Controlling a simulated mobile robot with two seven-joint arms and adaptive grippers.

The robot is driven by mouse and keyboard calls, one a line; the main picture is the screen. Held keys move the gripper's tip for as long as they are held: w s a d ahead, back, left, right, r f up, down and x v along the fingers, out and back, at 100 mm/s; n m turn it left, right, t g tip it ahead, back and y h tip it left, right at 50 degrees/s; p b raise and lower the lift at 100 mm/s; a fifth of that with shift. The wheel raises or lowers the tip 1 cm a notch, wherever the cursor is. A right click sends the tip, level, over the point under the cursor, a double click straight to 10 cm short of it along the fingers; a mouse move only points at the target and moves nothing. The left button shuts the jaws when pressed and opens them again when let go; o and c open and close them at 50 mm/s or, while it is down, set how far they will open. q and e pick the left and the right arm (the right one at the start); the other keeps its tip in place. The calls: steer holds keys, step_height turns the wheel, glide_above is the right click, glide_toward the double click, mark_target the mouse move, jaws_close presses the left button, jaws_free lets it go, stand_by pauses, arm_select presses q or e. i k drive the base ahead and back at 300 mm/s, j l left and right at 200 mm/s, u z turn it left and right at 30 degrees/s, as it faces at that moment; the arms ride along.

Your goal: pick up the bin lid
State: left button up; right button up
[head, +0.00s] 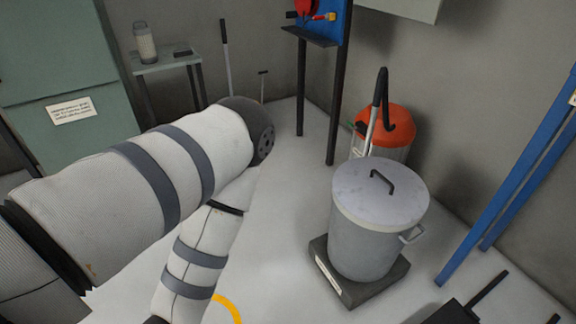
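The bin lid is a round, pale grey disc (362,202) with a dark bar handle (382,181) on top. It rests on a grey cylindrical bin (362,250) in the right half of the head view. The bin stands upright on a low dark platform (352,291) and has a side handle (412,236). My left arm comes in from the left, bends, and runs down out of the bottom edge, apart from the bin. My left gripper is out of frame. I do not see my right gripper for certain.
An orange-lidded can (393,125) stands behind the bin, with a dark-handled pole beside it. Blue posts (512,175) stand at right. A dark, cut-off object (452,312) with thin bars is at the lower right. A small table (165,62) holds a jar. Floor left of the bin is clear.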

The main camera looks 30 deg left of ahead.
mark_target(376, 190)
steer(key=u, duration=0.3)
steer(key=i+j+z, duration=0.1)
steer(key=i, duration=0.5)
steer(key=i+j+z, duration=0.1)
steer(key=i, duration=0.55)
steer(key=j, duration=0.1)
